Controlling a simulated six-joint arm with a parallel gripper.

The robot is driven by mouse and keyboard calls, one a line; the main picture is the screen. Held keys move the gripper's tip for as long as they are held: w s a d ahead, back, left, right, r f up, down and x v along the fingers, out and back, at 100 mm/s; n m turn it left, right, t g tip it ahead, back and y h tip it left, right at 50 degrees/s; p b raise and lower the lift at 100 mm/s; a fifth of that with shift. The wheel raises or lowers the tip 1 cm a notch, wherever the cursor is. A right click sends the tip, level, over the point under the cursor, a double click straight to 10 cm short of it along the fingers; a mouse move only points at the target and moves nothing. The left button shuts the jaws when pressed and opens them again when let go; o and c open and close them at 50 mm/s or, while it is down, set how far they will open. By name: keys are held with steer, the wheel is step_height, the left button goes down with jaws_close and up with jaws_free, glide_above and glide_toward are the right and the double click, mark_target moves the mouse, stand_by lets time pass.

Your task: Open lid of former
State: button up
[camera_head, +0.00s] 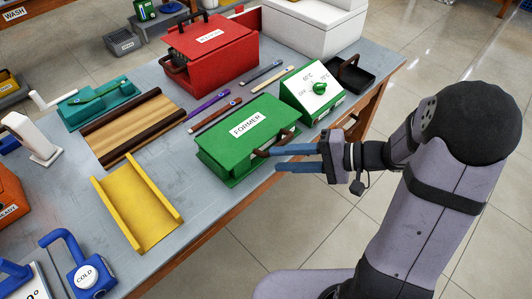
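The former is a green box (216,161) with a flat lid (247,121) labelled "FORMER", on the grey bench. Its lid looks shut. A dark handle (279,142) sits at its front right edge. My gripper (272,159) comes from the right with its two blue fingers apart, at the handle. The fingers point left, one by the handle and one lower, in front of the bench edge. I cannot tell whether a finger touches the handle. Nothing shows held between the fingers.
A green control box with a dial (318,90) stands right behind the former. A red box (211,47) is at the back, a yellow channel (137,212) at front left. Flat strips lie behind the former. The bench's front edge (213,228) runs below my gripper.

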mark_target(283, 145)
steer(key=w, duration=0.1)
steer(key=w+d+t, duration=0.1)
steer(key=w+d+t+b, duration=0.1)
steer(key=shift+w+r+m+y, duration=0.1)
steer(key=shift+w+m+y, duration=0.2)
steer(key=shift+w+y, duration=0.1)
steer(key=shift+p+x, duration=0.55)
steer(key=shift+x, duration=3.15)
steer(key=shift+r, duration=0.1)
jaws_close()
